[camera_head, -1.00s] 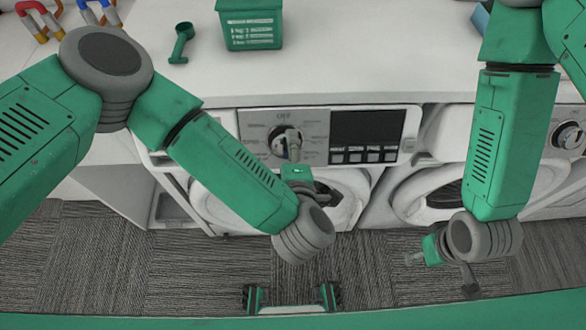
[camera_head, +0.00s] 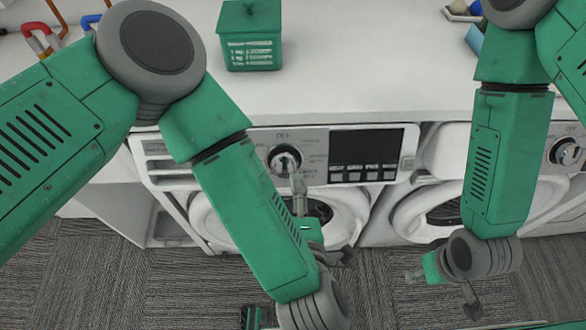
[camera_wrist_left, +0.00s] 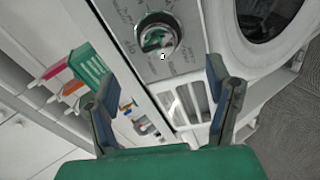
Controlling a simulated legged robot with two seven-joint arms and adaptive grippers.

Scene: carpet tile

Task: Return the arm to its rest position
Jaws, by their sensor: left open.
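My left arm comes in from the left of the head view and bends down in front of a washing machine. My left gripper (camera_head: 322,222) is open and empty in front of the machine's round door, below the control knob (camera_head: 285,160). In the left wrist view its two fingers (camera_wrist_left: 163,105) are spread wide, with nothing between them. The knob also shows there (camera_wrist_left: 158,38), beyond the fingertips and apart from them. My right arm hangs down at the right. My right gripper (camera_head: 442,288) has its fingers apart, partly hidden by its wrist, low before the second machine.
The washing machine (camera_head: 408,160) and a second one (camera_head: 548,190) stand under a white countertop (camera_head: 350,50). A green box (camera_head: 251,50) stands on the counter. Red-handled and blue-handled items lie at its left. Grey carpet (camera_head: 390,290) is open below.

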